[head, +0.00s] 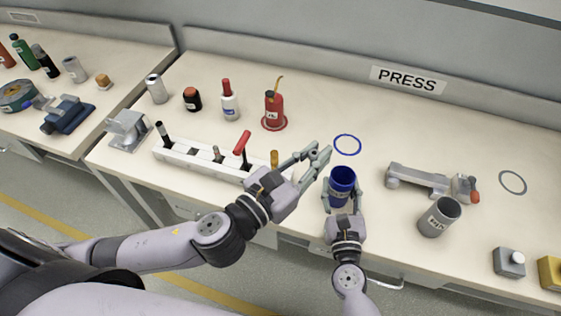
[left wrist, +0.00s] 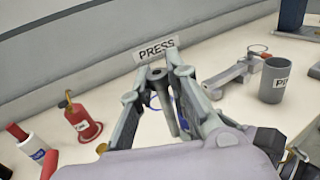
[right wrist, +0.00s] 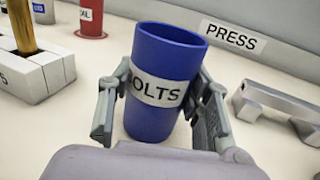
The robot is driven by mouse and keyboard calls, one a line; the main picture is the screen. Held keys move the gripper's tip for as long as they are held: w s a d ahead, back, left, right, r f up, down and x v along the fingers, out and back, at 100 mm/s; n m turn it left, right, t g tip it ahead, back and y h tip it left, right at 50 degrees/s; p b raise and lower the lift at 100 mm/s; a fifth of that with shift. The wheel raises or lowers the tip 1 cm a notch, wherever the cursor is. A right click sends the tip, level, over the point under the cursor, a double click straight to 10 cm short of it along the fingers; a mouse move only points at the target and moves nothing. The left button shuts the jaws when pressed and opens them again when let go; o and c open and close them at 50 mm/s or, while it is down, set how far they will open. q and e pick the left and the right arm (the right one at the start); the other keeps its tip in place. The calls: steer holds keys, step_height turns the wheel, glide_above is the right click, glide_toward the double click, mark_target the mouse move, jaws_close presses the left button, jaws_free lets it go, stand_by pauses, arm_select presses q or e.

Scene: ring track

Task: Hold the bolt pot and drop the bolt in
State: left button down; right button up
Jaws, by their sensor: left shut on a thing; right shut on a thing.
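The blue bolt pot (head: 342,185) stands upright near the bench's front edge, its top open. In the right wrist view the pot (right wrist: 165,58) has a label ending in "OLTS". My right gripper (head: 341,194) is shut on the pot, a finger on either side. My left gripper (head: 314,160) is just left of the pot's mouth and above the bench. In the left wrist view a grey bolt (left wrist: 167,105) with a round head is between my left gripper's fingers (left wrist: 160,85), which are shut on it. In the head view the bolt is hard to make out.
A white slotted rack (head: 195,160) with upright tools is to the left. A blue ring (head: 347,145) lies behind the pot. A grey press-like fixture (head: 420,180) and a grey labelled cup (head: 438,217) are to the right. A red oil can (head: 274,112) stands behind.

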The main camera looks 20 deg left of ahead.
arm_select(q)
steer(key=w+d+r+m+g+h, duration=0.4)
steer(key=w+d+m+g+h, duration=0.2)
steer(key=d+h, duration=0.1)
step_height(320, 180, down, 11)
steer(key=shift+w+a+r, duration=0.2)
steer(key=shift+w, duration=0.1)
stand_by(0.8)
steer(key=c, duration=1.5)
jaws_free()
